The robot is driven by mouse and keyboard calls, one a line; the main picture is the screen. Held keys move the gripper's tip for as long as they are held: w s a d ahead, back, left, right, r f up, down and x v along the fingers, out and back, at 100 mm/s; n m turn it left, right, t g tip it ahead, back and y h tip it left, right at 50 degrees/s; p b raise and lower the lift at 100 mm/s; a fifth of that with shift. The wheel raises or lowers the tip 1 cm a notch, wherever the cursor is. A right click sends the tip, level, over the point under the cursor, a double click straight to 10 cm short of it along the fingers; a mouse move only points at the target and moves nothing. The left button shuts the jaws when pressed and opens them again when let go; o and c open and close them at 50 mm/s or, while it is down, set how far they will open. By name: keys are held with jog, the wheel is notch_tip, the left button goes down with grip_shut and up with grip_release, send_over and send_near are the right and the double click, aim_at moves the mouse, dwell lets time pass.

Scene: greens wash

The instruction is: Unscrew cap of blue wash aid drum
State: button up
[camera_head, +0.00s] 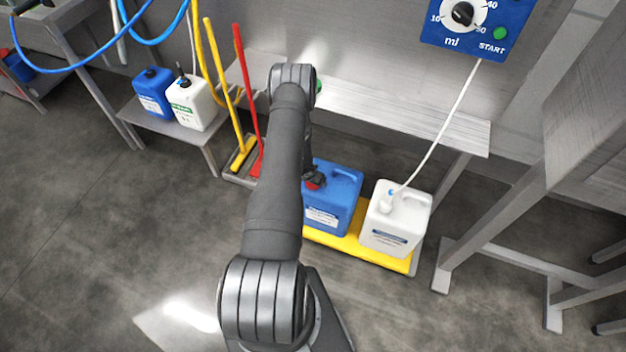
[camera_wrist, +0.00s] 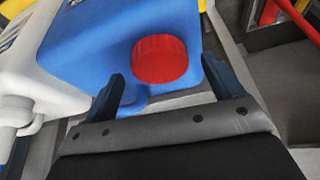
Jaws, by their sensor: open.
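The blue drum (camera_head: 334,197) stands on a yellow tray on the floor, partly hidden by my arm in the head view. Its red cap (camera_wrist: 159,59) shows whole in the wrist view, on top of the blue drum (camera_wrist: 90,45). The cap (camera_head: 314,181) is only partly visible in the head view. My gripper (camera_wrist: 163,82) is open and empty. Its two dark fingers stand apart on the near side of the cap, one to the left and one to the right. I cannot tell how high the fingertips are relative to the cap.
A white drum (camera_head: 397,219) with a white hose stands right beside the blue drum on the yellow tray (camera_head: 365,250). A metal bench (camera_head: 400,115) runs behind them. A red-handled tool (camera_head: 246,90) and a yellow one lean at the left. The floor in front is clear.

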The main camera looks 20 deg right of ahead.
jog(key=shift+w+d+f, duration=0.15)
jog(key=shift+d+f, duration=0.05)
jog(key=shift+f, duration=0.3)
jog(key=c, duration=1.1)
jog(key=shift+o, duration=0.2)
jog(key=shift+d+n+t+y, duration=0.1)
jog(key=shift+n+t+y, duration=0.35)
jog(key=shift+n, duration=1.1)
jog(key=shift+d+n+t+y, duration=0.1)
jog(key=shift+n+t+y, duration=0.15)
jog(key=shift+n+y, duration=0.85)
jog(key=shift+n+h, duration=0.35)
jog(key=shift+n, duration=0.5)
jog(key=shift+d+n+y, duration=0.1)
jog(key=shift+n+y, duration=0.45)
jog(key=shift+n, duration=0.8)
jog(key=shift+d+n+y, duration=0.1)
jog(key=shift+n+y, duration=0.45)
jog(key=shift+n, duration=0.8)
jog(key=n+y, duration=0.1)
jog(key=n, duration=0.2)
jog(key=n+g+y, duration=0.1)
jog(key=n, duration=0.3)
jog(key=shift+d, duration=0.15)
jog(key=n+g, duration=0.1)
jog(key=n, duration=0.2)
jog(key=n+g+y, duration=0.1)
jog(key=n, duration=0.2)
jog(key=shift+w+n+g, duration=0.15)
jog(key=shift+n+g, duration=0.15)
